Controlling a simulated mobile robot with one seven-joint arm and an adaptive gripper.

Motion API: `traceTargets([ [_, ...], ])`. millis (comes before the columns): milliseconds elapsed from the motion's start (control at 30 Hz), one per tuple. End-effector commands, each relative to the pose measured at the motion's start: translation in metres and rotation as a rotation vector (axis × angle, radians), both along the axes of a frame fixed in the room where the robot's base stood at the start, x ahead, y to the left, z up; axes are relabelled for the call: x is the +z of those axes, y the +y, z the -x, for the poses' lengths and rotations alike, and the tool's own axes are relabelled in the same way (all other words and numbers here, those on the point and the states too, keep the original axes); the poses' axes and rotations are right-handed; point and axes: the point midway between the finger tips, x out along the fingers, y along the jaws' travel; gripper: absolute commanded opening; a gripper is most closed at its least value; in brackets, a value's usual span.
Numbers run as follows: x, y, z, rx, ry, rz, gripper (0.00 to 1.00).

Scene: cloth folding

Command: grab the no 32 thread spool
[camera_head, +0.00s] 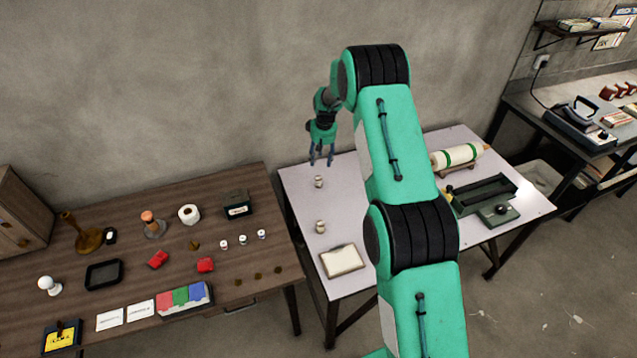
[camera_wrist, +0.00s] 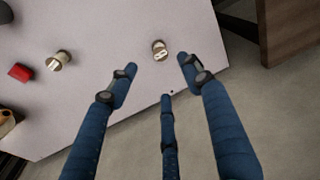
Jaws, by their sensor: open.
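Two small pale spools stand on the light-topped table. The far spool (camera_head: 319,182) is just below my gripper (camera_head: 321,160) in the head view. The nearer spool (camera_head: 320,227) is closer to the front of that table. In the wrist view one spool (camera_wrist: 160,50) lies between and just beyond the spread fingertips of my gripper (camera_wrist: 158,72), with dark marks on its end. The other spool (camera_wrist: 58,61) is farther left. The marks are too small to read, so I cannot tell which is no 32. My gripper is open and empty, above the table.
A folded cream cloth (camera_head: 342,261) lies on the light table (camera_head: 292,190); a white roll (camera_head: 458,156) and a dark green tool (camera_head: 487,193) are at its right. The wooden table (camera_head: 130,207) at left holds several small items. A red item (camera_wrist: 20,73) shows in the wrist view.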

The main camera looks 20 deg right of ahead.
Motion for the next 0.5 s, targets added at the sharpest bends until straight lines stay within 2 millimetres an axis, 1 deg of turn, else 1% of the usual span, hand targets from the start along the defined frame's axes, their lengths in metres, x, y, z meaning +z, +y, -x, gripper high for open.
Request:
traceTargets([
  [33, -0.008, -0.002, -0.002, 0.0, 0.002, -0.001, 0.5],
  [100, -0.017, -0.004, -0.004, 0.002, 0.005, -0.001, 0.5],
  [167, -0.021, -0.005, -0.005, 0.003, 0.006, -0.001, 0.5],
  [500, -0.024, -0.005, -0.005, 0.004, 0.007, -0.001, 0.5],
])
